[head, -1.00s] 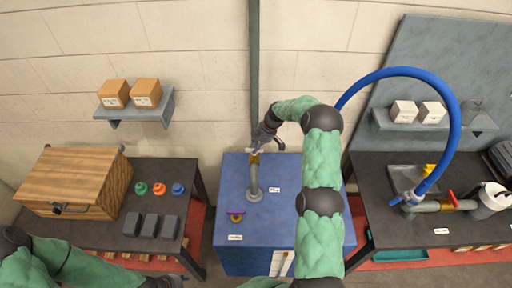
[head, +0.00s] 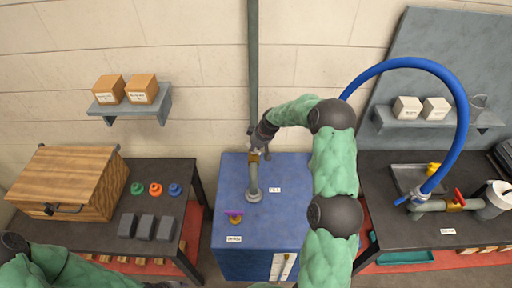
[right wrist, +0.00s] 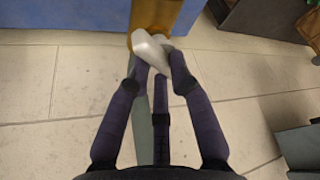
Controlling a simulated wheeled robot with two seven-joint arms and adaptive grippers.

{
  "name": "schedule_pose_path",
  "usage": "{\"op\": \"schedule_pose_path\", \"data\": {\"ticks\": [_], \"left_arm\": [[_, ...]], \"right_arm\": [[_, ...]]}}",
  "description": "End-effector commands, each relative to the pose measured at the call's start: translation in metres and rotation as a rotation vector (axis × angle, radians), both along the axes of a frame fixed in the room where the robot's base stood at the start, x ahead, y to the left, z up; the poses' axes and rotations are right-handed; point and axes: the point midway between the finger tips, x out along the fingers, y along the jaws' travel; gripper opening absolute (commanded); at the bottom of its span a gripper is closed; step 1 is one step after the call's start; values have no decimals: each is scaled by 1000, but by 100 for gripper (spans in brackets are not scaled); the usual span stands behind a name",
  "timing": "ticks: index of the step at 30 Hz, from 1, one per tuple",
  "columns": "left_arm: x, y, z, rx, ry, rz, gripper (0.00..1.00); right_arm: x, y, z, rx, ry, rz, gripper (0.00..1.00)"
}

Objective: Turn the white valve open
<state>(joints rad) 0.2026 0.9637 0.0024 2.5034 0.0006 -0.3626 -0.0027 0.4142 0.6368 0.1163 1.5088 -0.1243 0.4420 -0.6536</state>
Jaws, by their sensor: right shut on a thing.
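The white valve handle (right wrist: 150,48) sits on a brass valve body (right wrist: 153,14) in the right wrist view. The brass body (head: 254,157) tops a grey pipe (head: 253,183) on the blue cabinet in the head view. My right gripper (right wrist: 160,62) is shut on the white handle, with its dark fingers on either side of it. In the head view my right gripper (head: 259,146) covers most of the handle. My left arm (head: 70,273) is at the bottom left; its fingers cannot be made out at the bottom edge.
A table to the right holds a red-handled valve (head: 459,197) and a blue hose (head: 455,110). A table to the left holds a wooden box (head: 75,180), coloured knobs and dark blocks.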

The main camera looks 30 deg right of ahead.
Motion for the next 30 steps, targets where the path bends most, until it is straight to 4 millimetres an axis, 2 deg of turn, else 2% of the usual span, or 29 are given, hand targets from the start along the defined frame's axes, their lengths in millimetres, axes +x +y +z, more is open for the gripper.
{"op": "schedule_pose_path", "data": {"ticks": [8,24,30], "left_arm": [[0,0,-22,0,0,0,40],[0,0,-105,0,0,0,40],[0,0,-126,0,0,0,40]], "right_arm": [[0,4,-4,0,-4,-208,0],[0,6,-6,2,-7,-614,0],[0,6,-4,4,-6,-727,0]]}}
